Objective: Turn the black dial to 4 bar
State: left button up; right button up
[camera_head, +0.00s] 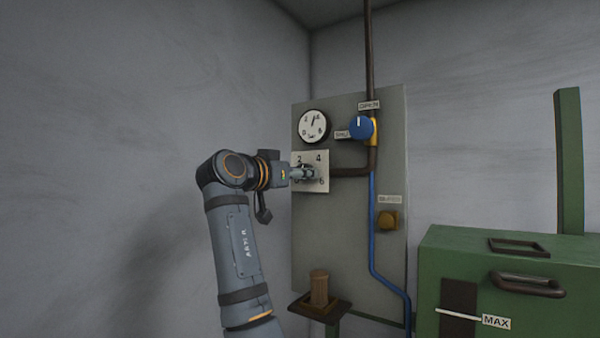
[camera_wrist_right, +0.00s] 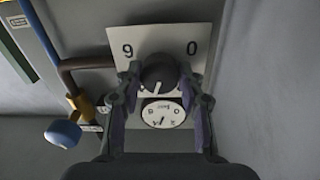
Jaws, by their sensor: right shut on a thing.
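The black dial (camera_wrist_right: 158,76) sits on a white plate (camera_head: 323,184) on the grey panel. My right gripper (camera_head: 306,173) reaches it and covers most of it in the head view. In the right wrist view my right gripper (camera_wrist_right: 160,90) is shut on the dial, one finger on each side. The plate shows 2, 4, 0 and 6 in the head view. A light mark shows on the dial's lower edge in the wrist view, but its reading is unclear. The round gauge (camera_head: 314,126) above has its needle pointing up and slightly right. My left gripper is not in view.
A blue knob (camera_head: 360,127) on a yellow valve is right of the gauge, on a dark pipe (camera_head: 368,60). A small shelf (camera_head: 335,309) holds a wooden block (camera_head: 319,287). A green machine (camera_head: 540,255) stands at right.

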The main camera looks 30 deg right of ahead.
jog(key=shift+m, duration=1.9)
jog(key=shift+r, duration=0.1)
jog(key=o, duration=1.2)
jog(key=v, duration=1.2)
jog(key=shift+w, duration=0.1)
jog(key=shift+d, duration=0.1)
